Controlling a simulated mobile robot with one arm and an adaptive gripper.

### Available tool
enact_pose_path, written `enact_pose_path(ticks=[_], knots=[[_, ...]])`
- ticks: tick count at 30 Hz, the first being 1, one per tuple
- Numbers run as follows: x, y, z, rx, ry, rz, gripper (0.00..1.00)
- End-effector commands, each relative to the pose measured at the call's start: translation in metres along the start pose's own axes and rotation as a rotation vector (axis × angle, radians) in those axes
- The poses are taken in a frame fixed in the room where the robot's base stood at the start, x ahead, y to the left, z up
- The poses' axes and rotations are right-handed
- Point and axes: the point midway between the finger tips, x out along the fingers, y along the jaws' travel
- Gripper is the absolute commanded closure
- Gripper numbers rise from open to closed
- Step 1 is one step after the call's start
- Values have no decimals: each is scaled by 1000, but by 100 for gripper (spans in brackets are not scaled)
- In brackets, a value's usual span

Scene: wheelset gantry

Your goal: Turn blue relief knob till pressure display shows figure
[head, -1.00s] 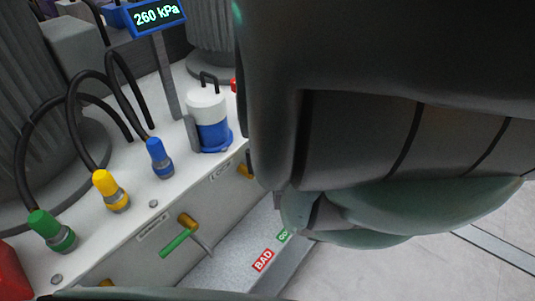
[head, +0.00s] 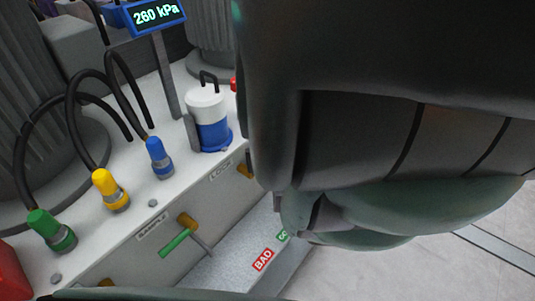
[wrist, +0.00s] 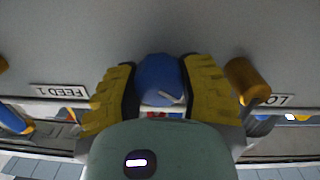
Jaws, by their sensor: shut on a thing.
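In the wrist view a blue knob (wrist: 160,82) with a pale pointer mark sits between the yellow ribbed fingers of my gripper (wrist: 160,92). The gripper is shut on this knob, one finger on each side. In the head view my arm covers the right side, so the gripper and the held knob are hidden there.
A brass fitting (wrist: 247,82) is close to the right finger in the wrist view. The head view shows a green-handled valve (head: 176,242), blue (head: 159,157), yellow (head: 110,190) and green (head: 50,230) hose connectors, and a white-blue canister (head: 208,118).

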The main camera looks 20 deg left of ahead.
Motion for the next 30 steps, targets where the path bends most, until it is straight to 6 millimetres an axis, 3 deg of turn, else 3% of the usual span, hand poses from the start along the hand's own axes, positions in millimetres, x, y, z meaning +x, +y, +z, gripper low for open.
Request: enact_pose_path(ticks=[11, 12, 20, 30], knots=[[1, 0, -1, -31, 5, 0, 95], [1, 0, -1, -30, 5, 0, 53], [0, 0, 0, -30, 3, 0, 26], [-4, 0, 0, -29, 0, 1, 25]])
